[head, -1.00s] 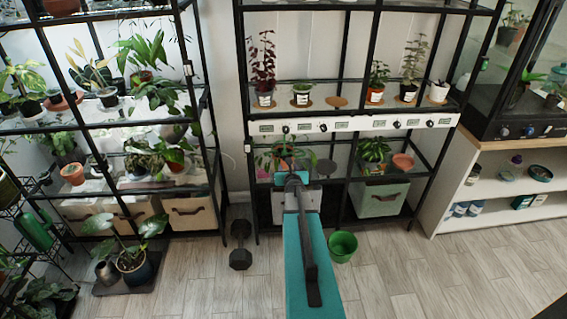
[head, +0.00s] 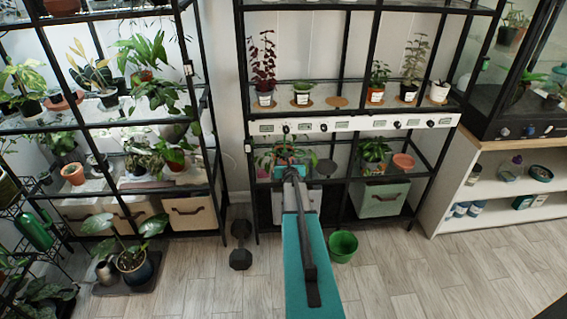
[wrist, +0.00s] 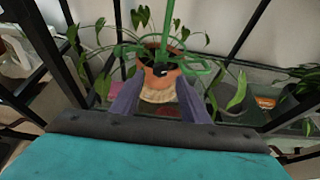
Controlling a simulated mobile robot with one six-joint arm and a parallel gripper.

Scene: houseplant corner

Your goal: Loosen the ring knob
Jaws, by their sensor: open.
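In the wrist view, a potted plant in a terracotta pot (wrist: 158,53) stands straight ahead, with a green upright stake (wrist: 176,22). A green ring (wrist: 200,72) surrounds the stems at the pot's top. A small dark piece (wrist: 162,70) shows at the stake's base; I cannot tell whether it is the ring knob. My gripper (wrist: 157,98) is open, its two fingers apart in front of the pot with nothing seen between them. In the head view the plant (head: 268,158) is on the middle rack's lower shelf, partly hidden by my gripper (head: 287,164).
A white panel (head: 362,123) with several dark knobs runs along the shelf edge above the plant. Black rack posts flank the space. A leafy plant (head: 374,152) and an empty terracotta saucer (head: 403,161) stand to the right. A green bucket (head: 342,245) is on the floor.

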